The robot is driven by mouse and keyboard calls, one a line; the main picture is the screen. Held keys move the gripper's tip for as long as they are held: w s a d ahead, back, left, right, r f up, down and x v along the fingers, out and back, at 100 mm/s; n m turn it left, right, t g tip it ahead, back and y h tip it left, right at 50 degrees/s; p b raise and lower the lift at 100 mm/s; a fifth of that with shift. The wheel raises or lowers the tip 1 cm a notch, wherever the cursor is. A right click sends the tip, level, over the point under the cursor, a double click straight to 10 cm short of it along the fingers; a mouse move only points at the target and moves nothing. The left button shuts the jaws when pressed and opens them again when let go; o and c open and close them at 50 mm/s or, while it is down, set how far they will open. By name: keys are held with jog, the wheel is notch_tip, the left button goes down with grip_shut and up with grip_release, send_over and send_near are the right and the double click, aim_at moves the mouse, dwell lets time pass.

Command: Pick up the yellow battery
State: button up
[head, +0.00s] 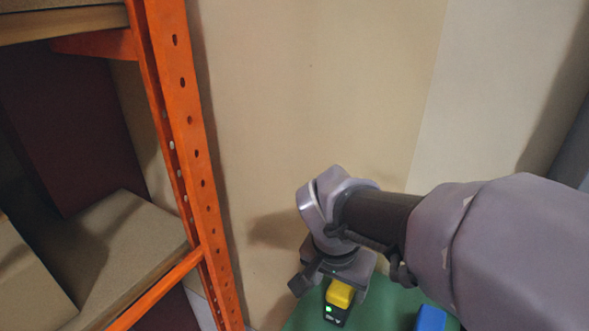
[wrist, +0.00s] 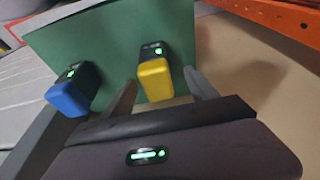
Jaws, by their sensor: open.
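The yellow battery (head: 339,294) sits in a black holder with a green light on a green surface (head: 300,318), below my gripper in the head view. In the wrist view the yellow battery (wrist: 155,80) lies between the two fingers of my gripper (wrist: 160,90), with a finger on each side. The fingers are open. I cannot tell whether either finger touches the battery. In the head view my gripper (head: 335,275) is partly hidden by its own wrist.
A blue battery (wrist: 70,98) in a similar black holder is left of the yellow one in the wrist view; it also shows in the head view (head: 431,318). An orange rack upright (head: 187,140) with shelves stands at left. A beige wall (head: 310,90) is behind.

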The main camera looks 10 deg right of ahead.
jog(key=shift+d+f, duration=0.1)
jog(key=shift+f, duration=0.3)
jog(key=x, duration=0.5)
jog(key=shift+w+d+r+p, duration=0.15)
jog(key=shift+w+d+p, duration=0.15)
jog(key=shift+w+d, duration=0.1)
jog(key=shift+s, duration=0.2)
jog(key=shift+s+a+r, duration=0.1)
jog(key=shift+s, duration=0.05)
jog(key=c, duration=0.3)
grip_shut()
